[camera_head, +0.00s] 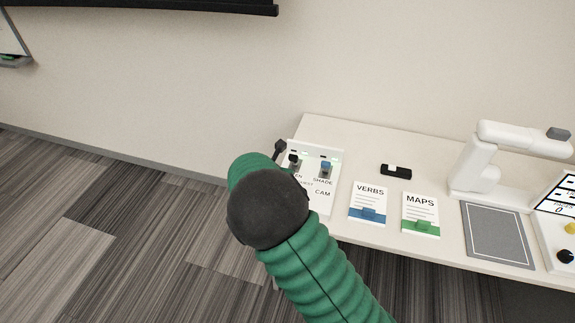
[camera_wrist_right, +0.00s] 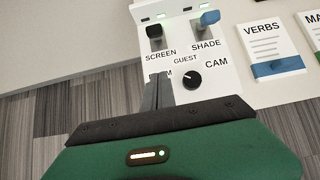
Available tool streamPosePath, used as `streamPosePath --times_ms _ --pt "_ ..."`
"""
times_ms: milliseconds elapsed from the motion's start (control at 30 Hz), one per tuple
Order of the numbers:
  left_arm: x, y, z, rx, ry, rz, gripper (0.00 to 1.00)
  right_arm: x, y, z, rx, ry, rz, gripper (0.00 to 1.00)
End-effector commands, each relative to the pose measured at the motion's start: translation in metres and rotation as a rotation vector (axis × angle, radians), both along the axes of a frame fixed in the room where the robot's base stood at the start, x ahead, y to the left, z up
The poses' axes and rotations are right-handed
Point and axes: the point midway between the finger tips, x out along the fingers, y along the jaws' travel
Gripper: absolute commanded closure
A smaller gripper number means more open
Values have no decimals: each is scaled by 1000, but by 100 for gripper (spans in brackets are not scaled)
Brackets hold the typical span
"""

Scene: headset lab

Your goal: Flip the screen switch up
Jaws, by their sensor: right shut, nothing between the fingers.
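The white control panel (camera_head: 325,202) lies at the left end of the table; it also shows in the right wrist view (camera_wrist_right: 226,85). The black screen switch (camera_wrist_right: 155,31) stands above its SCREEN label, left of the blue shade switch (camera_wrist_right: 208,18). I cannot tell for sure whether the screen switch is up or down. In the head view, the screen switch (camera_head: 294,159) shows just beyond my arm. My right gripper (camera_wrist_right: 160,78) is shut and empty, just below the SCREEN label and apart from the switch. In the head view my green arm hides it. My left gripper is out of view.
A black knob (camera_wrist_right: 187,79) sits right of my fingers, by the CAM label. The VERBS card (camera_head: 368,203), MAPS card (camera_head: 421,213), a small black device (camera_head: 396,171) and a white document-camera arm (camera_head: 477,165) are to the right. The wall is behind the table.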

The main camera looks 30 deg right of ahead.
Motion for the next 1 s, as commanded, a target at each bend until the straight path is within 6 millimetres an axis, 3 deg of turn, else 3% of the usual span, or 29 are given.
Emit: streamPosePath --times_ms 433,500,667,1000 --pt "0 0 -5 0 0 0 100 38 -49 -71 2 3 -3 100" --pt "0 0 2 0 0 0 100 47 -58 -59 3 -3 -4 100" --pt "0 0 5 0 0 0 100 58 -71 -51 3 -2 -4 100" --pt "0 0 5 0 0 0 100 62 -74 -49 2 1 -2 100"
